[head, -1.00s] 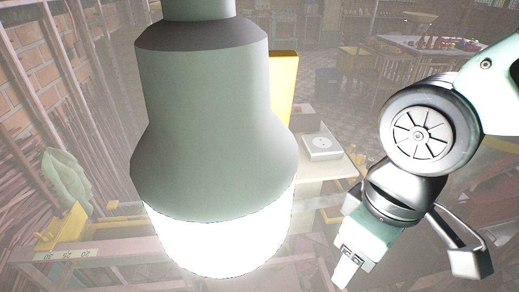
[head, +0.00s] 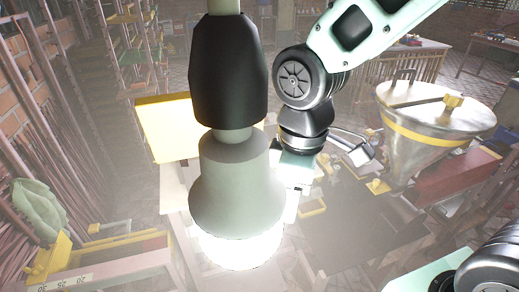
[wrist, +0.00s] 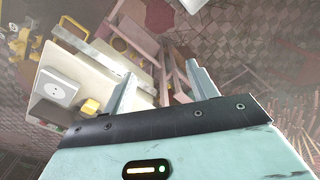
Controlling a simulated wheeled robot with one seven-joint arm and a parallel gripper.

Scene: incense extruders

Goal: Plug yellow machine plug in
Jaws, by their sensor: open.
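My gripper (wrist: 161,70) is open and empty in the wrist view, its two fingers spread apart. In the head view my gripper (head: 292,205) hangs low at the centre, partly hidden by a lamp. A white socket (wrist: 58,88) sits on a box at the left of the wrist view, beside the left finger and apart from it. A small yellow block (wrist: 90,107) is near the socket; I cannot tell if it is the plug. The socket is not visible in the head view now. A metal funnel machine with a yellow band (head: 435,138) stands at the right.
A glowing hanging lamp (head: 236,190) blocks the middle of the head view. A yellow panel (head: 165,130) stands behind it. A rack with yellow parts (head: 100,262) is at lower left. Shelves (head: 135,55) and a table (head: 425,55) stand farther back.

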